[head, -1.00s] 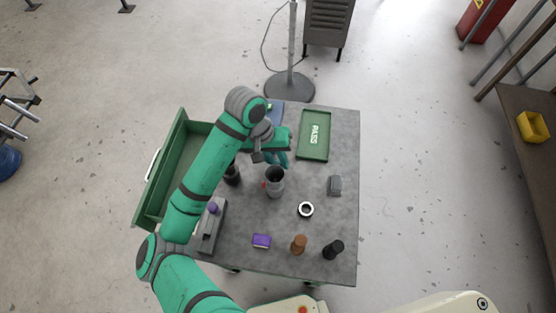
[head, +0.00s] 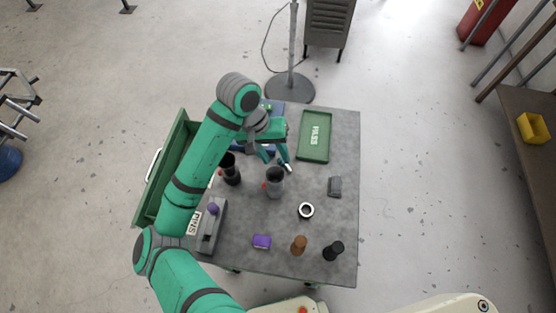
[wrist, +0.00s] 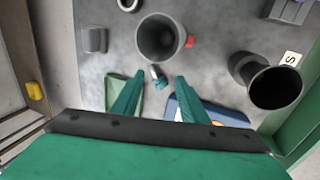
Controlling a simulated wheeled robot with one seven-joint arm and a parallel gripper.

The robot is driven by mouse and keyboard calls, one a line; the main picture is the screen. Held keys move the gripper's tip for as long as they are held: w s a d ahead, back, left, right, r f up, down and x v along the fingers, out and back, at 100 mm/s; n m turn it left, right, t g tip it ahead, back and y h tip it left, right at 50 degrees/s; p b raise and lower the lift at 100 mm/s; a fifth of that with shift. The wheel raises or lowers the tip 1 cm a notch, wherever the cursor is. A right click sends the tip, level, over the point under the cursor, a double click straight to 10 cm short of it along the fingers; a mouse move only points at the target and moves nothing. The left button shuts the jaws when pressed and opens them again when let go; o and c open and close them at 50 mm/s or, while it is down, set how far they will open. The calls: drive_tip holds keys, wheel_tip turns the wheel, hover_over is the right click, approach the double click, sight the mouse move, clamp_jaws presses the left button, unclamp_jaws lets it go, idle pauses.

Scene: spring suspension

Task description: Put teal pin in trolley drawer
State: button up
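The teal pin (wrist: 160,82), small with a pale end, lies on the grey trolley top beside the grey cup (wrist: 160,38). It also shows in the head view (head: 288,168), close to my fingertips. My gripper (wrist: 158,77) is open, its two green fingers apart with the pin seen between their tips. I cannot tell how far above the pin they are. The green trolley drawer (head: 150,192) is pulled out at the left of the trolley, partly hidden by my arm; a white label (head: 192,224) shows at its near end.
A dark cup (head: 231,175) stands left of the grey cup. The green PASS tray (head: 314,136) is at the back right. A grey fixture (head: 212,232), purple block (head: 262,241), white ring (head: 306,210), brown piece (head: 299,244) and black piece (head: 333,250) stand nearer.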

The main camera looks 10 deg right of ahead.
drive_tip(key=v, duration=0.7)
drive_tip(key=o, duration=0.4)
drive_tip(key=shift+w+r, duration=0.1)
drive_tip(key=shift+r, duration=0.35)
drive_tip(key=m+t+y, duration=0.1)
drive_tip(key=m+y, duration=0.2)
drive_tip(key=m, duration=0.7)
hover_over(285, 165)
wheel_tip(285, 165, down, 3)
drive_tip(key=f, duration=0.5)
drive_tip(key=shift+w+d+f, duration=0.15)
drive_tip(key=shift+w, duration=0.25)
drive_tip(key=shift+s+f, duration=0.2)
drive_tip(key=shift+f, duration=2.45)
